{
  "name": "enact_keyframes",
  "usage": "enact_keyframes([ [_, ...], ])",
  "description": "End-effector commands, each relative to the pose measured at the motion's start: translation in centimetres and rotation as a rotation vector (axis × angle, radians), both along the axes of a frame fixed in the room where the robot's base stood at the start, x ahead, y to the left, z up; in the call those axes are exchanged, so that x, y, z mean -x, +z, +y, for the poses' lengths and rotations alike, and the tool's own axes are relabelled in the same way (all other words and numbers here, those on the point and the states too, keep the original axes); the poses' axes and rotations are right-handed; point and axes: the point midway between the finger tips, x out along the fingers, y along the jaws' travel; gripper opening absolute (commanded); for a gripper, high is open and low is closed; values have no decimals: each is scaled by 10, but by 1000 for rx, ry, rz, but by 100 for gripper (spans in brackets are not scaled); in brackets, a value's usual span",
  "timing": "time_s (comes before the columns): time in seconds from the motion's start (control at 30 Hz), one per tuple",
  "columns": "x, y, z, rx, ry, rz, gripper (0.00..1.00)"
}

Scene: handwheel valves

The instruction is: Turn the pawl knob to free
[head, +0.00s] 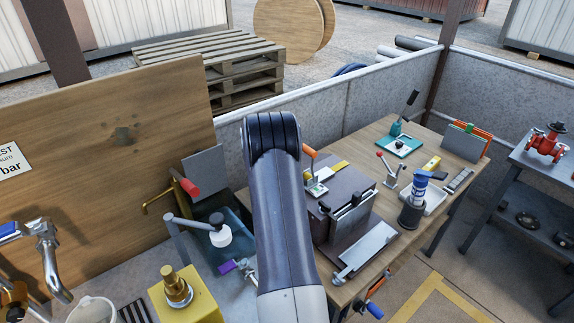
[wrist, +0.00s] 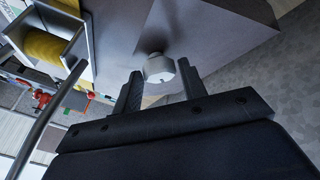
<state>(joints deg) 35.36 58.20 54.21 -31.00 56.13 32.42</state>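The pale round knob (wrist: 159,69), which I take to be the pawl knob, sits on a dark grey housing (wrist: 205,27) in the wrist view. A slot or pointer mark on its face is too small to read. My gripper (wrist: 160,76) is open, with one finger on each side of the knob in the picture. The fingers look close to it, but I cannot tell whether either touches. In the head view my arm hides the gripper and the knob.
A yellow-wound drum (wrist: 43,46) in a metal frame is at the left of the wrist view, with a grey bar (wrist: 45,125) below it. In the head view a workbench (head: 372,140) holds several tools, and a yellow block (head: 185,296) stands at lower left.

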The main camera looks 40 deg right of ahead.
Motion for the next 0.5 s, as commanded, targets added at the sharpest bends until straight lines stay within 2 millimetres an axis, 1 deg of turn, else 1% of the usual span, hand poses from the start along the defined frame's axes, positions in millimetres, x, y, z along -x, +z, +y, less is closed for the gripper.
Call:
enact_keyframes([
  [0.03,0,0,0,0,0,0,36],
  [0.37,0,0,0,0,0,0,9],
  [0.5,0,-1,0,2,-5,0,9],
])
